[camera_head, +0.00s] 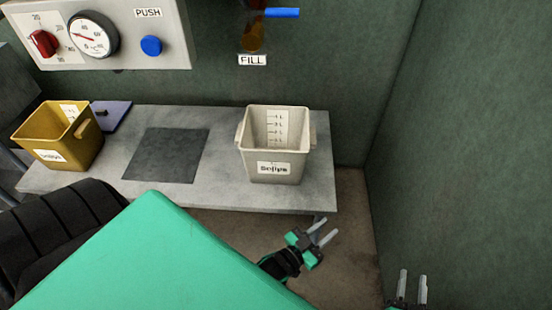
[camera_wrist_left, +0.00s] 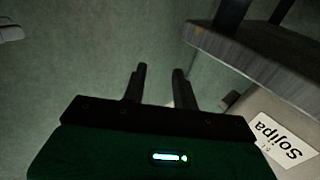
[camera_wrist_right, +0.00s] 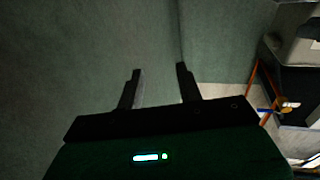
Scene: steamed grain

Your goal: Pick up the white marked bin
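The white bin (camera_head: 274,150) stands upright on the right part of the grey table in the head view. It has a handle on each side, a level scale inside and a label on its front. Part of it with its label (camera_wrist_left: 284,143) also shows at the lower right of the left wrist view. My left gripper (camera_head: 323,232) is open and empty, in front of the table edge, below and right of the bin. My right gripper (camera_head: 413,276) is open and empty at the bottom right, apart from the bin. The left fingers also show open in the left wrist view (camera_wrist_left: 160,88).
The grey table (camera_head: 222,190) also carries a yellow bin (camera_head: 62,135) at the left and a dark square plate (camera_head: 166,155). A control panel (camera_head: 120,55) and a FILL dispenser (camera_head: 253,35) are on the back wall. The right wall (camera_head: 470,130) is near my right gripper.

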